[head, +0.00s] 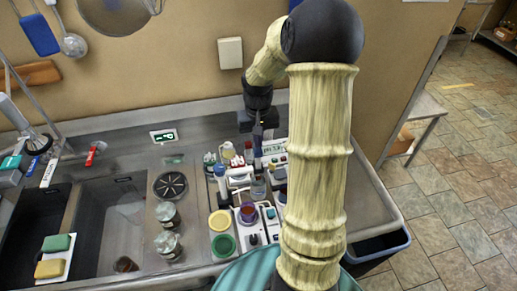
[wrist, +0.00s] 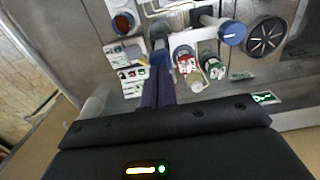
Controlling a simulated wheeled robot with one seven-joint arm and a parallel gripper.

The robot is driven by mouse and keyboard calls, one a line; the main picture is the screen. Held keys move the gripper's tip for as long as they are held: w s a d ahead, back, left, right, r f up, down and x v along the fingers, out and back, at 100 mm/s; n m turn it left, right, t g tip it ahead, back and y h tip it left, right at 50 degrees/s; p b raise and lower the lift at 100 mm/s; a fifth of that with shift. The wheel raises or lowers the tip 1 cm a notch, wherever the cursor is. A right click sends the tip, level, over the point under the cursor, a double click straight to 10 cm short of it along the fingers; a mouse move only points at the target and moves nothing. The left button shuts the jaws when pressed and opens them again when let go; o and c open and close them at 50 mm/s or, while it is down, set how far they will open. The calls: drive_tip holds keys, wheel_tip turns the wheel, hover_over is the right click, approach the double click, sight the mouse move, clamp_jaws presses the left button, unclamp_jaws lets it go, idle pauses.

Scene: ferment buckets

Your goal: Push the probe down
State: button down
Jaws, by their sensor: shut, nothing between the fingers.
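My gripper (head: 257,145) is shut and empty, pointing down over the back of the crowded counter area. In the wrist view its dark fingers (wrist: 158,78) are pressed together. Their tips overlap the view of a blue-tinted jar (wrist: 160,61), also in the head view (head: 258,188); whether they touch cannot be told. A tall piece with a round blue top (head: 219,171) stands upright left of the gripper.
A white device with a purple-ringed cup (head: 247,212), a yellow lid (head: 219,220) and a green lid (head: 223,245) crowd the front. Red-topped and green-topped bottles stand close to the gripper. A black drain disc (head: 170,185) and sink (head: 100,225) lie left. My arm hides the right side.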

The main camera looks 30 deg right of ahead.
sight(258, 154)
drive_tip(key=shift+f+b, duration=2.4)
drive_tip(key=shift+f, duration=1.05)
drive_tip(key=shift+r+p, duration=2.2)
drive_tip(key=shift+r, duration=0.35)
